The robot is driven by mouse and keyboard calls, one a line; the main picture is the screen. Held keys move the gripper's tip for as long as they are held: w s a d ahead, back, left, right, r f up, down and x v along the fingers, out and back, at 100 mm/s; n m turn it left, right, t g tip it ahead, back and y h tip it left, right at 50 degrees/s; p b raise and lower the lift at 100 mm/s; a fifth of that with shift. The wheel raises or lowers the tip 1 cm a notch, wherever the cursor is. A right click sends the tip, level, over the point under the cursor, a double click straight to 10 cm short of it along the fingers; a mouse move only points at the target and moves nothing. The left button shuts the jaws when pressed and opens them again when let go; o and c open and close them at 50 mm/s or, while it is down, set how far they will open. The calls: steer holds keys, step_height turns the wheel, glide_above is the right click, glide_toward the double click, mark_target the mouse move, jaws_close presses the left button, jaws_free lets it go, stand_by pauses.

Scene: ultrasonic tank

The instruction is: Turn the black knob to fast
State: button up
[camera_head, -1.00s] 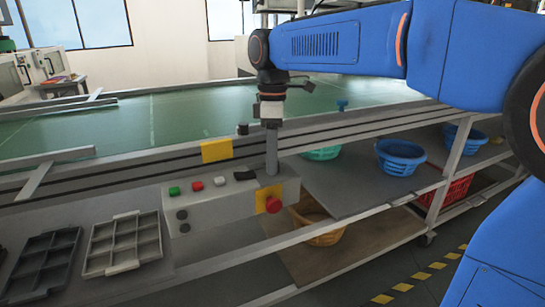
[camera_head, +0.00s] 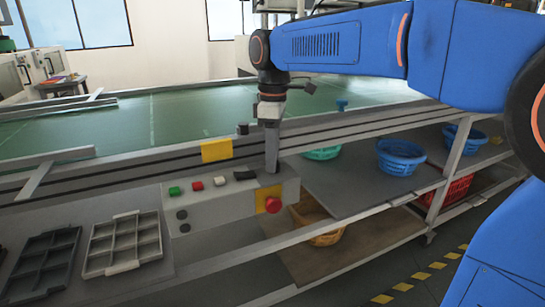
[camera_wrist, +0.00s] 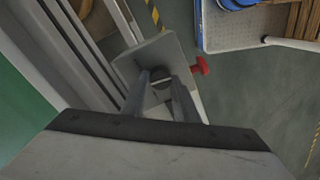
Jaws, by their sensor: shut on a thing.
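The grey control box (camera_head: 225,208) hangs at the front rail of the green-topped bench. My gripper (camera_head: 271,171) points down onto the right end of its top. In the wrist view, the two fingers (camera_wrist: 161,82) stand on either side of a small dark round knob (camera_wrist: 160,83) on the box's grey top and are shut on it. The knob is mostly hidden by the fingers, and its pointer and any speed marking cannot be read. In the head view the fingers cover it.
Green (camera_head: 174,191), red (camera_head: 197,186) and white (camera_head: 219,181) buttons sit left of my gripper. A red mushroom button (camera_head: 273,205) juts from the front on a yellow plate, close below the fingers. Grey divided trays (camera_head: 122,243) lie at left. Baskets (camera_head: 400,156) stand on the shelves.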

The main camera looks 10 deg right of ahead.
steer(key=m, duration=0.5)
steer(key=shift+d, duration=0.1)
steer(key=m, duration=0.5)
steer(key=shift+m, duration=0.3)
stand_by(0.3)
steer(key=o, duration=1.1)
steer(key=shift+c, duration=0.2)
step_height(320, 180, up, 17)
steer(key=shift+w+d+r, duration=0.15)
steer(key=shift+d+r, duration=0.05)
steer(key=shift+d, duration=0.25)
